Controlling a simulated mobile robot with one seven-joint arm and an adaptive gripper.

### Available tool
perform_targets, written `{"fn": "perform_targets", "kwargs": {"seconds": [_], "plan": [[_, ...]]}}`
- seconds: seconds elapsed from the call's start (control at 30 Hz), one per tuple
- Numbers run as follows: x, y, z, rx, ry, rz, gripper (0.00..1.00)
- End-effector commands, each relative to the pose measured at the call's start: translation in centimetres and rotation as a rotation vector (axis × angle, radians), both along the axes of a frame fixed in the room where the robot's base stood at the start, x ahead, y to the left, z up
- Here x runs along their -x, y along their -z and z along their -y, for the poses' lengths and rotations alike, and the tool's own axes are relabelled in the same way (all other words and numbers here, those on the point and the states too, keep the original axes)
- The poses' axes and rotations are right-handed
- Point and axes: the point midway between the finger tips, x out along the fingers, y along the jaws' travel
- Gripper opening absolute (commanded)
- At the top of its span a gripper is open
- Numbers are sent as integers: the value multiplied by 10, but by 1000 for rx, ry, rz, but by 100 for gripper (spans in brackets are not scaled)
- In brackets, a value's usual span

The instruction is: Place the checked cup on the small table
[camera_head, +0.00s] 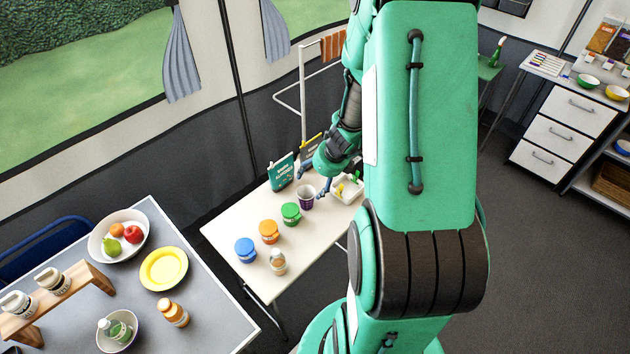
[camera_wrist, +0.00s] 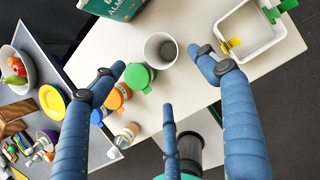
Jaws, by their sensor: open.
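A white and dark purple cup (camera_head: 306,200) stands upright on the white table (camera_head: 236,222) in the middle, near its back edge; its check pattern is too small to make out. In the wrist view the cup (camera_wrist: 151,47) shows its open, empty-looking mouth just beyond my fingertips. My gripper (camera_head: 311,185) is open right at the cup, with blue fingers spread. In the wrist view my gripper (camera_wrist: 163,75) has one finger to the left of the cup, one to the right and one nearer; none visibly holds it.
A green-lidded jar (camera_head: 291,213) stands close to the cup, with orange (camera_head: 269,231) and blue (camera_head: 245,249) ones farther left. A teal box (camera_head: 281,172) stands behind. A white bin (camera_head: 347,190) is to the right. The grey table (camera_head: 205,310) holds bowls and a yellow plate (camera_head: 163,268).

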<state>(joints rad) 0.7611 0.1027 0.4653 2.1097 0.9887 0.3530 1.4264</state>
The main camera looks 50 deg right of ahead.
Motion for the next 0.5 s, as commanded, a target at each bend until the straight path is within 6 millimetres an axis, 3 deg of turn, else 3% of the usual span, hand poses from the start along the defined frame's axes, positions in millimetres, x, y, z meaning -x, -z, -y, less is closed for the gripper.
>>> {"fn": "perform_targets", "kwargs": {"seconds": [0.5], "plan": [[-4, -8, -6, 13, -41, 6, 74]]}}
